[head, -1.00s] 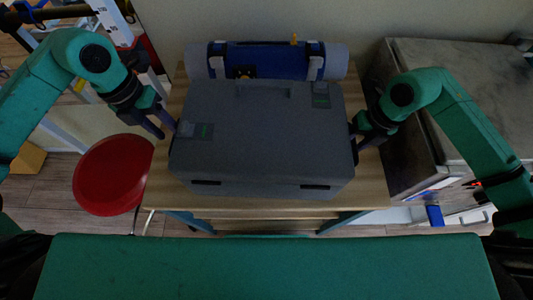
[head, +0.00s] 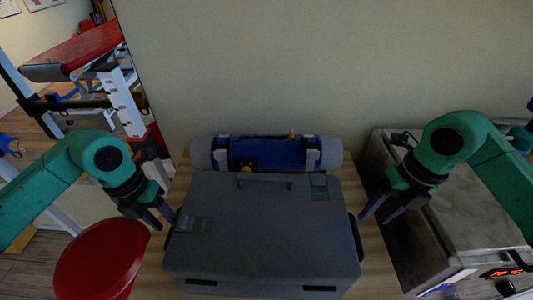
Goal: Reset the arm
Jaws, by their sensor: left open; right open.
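My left gripper (head: 160,219) is open and empty, just left of the grey case's left side. My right gripper (head: 376,212) is open and empty, to the right of the case's right side, with a small gap between them. The grey case (head: 262,238) lies closed on a wooden table (head: 375,278) between the two grippers. Whether the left fingertips touch the case cannot be told.
A blue and grey roll (head: 265,153) lies behind the case against the wall. A red round stool (head: 100,260) stands at the left. A metal cabinet (head: 460,220) with a red display stands at the right, under my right arm.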

